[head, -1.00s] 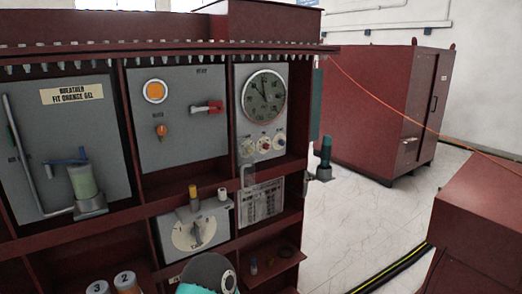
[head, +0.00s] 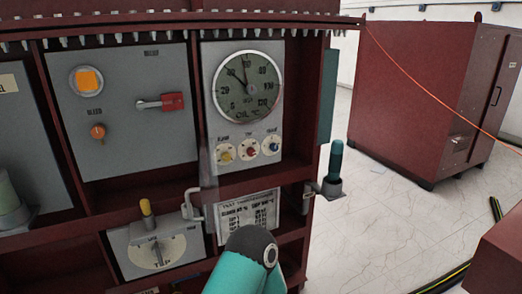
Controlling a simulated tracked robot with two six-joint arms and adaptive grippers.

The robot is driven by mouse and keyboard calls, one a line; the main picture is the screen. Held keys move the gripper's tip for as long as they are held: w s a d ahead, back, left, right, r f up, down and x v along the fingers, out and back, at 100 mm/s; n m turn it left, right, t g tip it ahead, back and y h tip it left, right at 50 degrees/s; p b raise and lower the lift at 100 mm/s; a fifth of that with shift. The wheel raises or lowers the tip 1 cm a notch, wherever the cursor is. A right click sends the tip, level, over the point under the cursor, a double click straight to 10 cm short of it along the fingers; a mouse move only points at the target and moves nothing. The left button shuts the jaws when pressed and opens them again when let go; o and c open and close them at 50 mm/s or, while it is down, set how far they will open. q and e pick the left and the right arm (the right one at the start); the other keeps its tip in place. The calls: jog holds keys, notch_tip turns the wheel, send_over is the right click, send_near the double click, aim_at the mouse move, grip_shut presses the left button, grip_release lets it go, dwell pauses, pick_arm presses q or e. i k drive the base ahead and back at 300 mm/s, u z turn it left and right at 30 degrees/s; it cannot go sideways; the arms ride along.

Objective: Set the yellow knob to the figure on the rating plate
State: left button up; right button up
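The yellow knob (head: 226,154) is a small knob at the left of a row of three under the round dial gauge (head: 247,87). A red knob (head: 250,151) and a blue knob (head: 272,147) sit beside it. The printing around these knobs is too small to read surely. The rating plate (head: 247,213) is a pale printed sheet below the gauge panel; its lower part is hidden by a teal and dark link of my arm, and its figures are not legible. Neither gripper shows.
A clear pane with a grey handle (head: 192,203) stands near the plate's left. A tap dial (head: 160,252) with a yellow-tipped post (head: 147,210) is lower left. A red switch (head: 172,102) and orange knob (head: 98,131) are left. Open floor and a dark red cabinet (head: 410,95) lie right.

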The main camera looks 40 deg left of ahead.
aim_at(226, 156)
jog(key=z, duration=0.7)
jog(key=i, duration=0.25)
jog(key=u, duration=2.25)
jog(key=k, duration=0.85)
jog(key=u, duration=0.25)
jog(key=i, duration=0.85)
jog(key=z, duration=0.1)
